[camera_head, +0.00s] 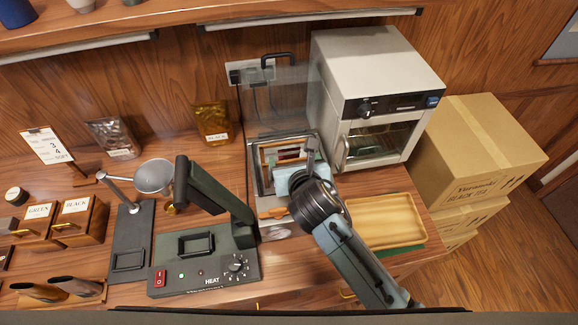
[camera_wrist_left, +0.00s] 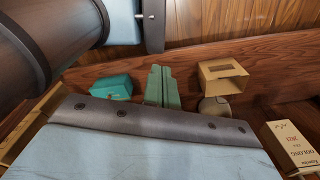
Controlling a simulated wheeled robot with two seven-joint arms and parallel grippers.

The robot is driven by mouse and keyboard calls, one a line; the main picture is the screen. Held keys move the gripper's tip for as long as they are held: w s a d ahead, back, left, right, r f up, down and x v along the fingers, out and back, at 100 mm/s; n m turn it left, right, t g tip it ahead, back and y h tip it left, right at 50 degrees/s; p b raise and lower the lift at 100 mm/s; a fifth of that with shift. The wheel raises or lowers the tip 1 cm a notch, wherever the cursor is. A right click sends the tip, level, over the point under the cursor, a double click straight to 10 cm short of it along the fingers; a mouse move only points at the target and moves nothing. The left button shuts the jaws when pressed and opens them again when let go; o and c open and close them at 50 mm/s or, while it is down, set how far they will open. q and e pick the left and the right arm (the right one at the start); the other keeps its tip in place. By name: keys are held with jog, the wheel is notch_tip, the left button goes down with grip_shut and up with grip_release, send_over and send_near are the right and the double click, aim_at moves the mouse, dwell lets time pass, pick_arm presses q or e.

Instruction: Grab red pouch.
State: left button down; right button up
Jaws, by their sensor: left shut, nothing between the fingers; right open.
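A small red patch with pale bands, seemingly the red pouch (camera_head: 288,154), lies inside the open-lidded chamber (camera_head: 256,172) at the centre of the head view. My right gripper (camera_head: 301,162) is over this chamber, close to the red patch; its wrist and hand hide much of the inside. It is open, and I cannot tell whether it touches the pouch. The red pouch does not show in that view.
A clear raised lid (camera_head: 280,98) stands behind the chamber. A white oven (camera_head: 375,80) is right of it, a wooden tray (camera_head: 385,222) in front right, and a heat sealer (camera_head: 205,262) at left. The left wrist view shows a teal box (camera_wrist_left: 110,86) and an open carton (camera_wrist_left: 222,76).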

aim_at(290, 151)
jog(key=shift+w+a+f, duration=0.1)
jog(key=shift+w+f, duration=0.1)
jog(key=shift+w, duration=0.05)
jog(key=x, duration=0.4)
jog(key=shift+w, duration=0.1)
jog(key=shift+w+f, duration=0.2)
jog(key=shift+w, duration=0.2)
pick_arm(q)
jog(key=shift+w, duration=0.95)
pick_arm(e)
jog(key=shift+c, duration=0.3)
pick_arm(q)
jog(key=shift+w, duration=0.15)
pick_arm(e)
jog(key=c, duration=1.3)
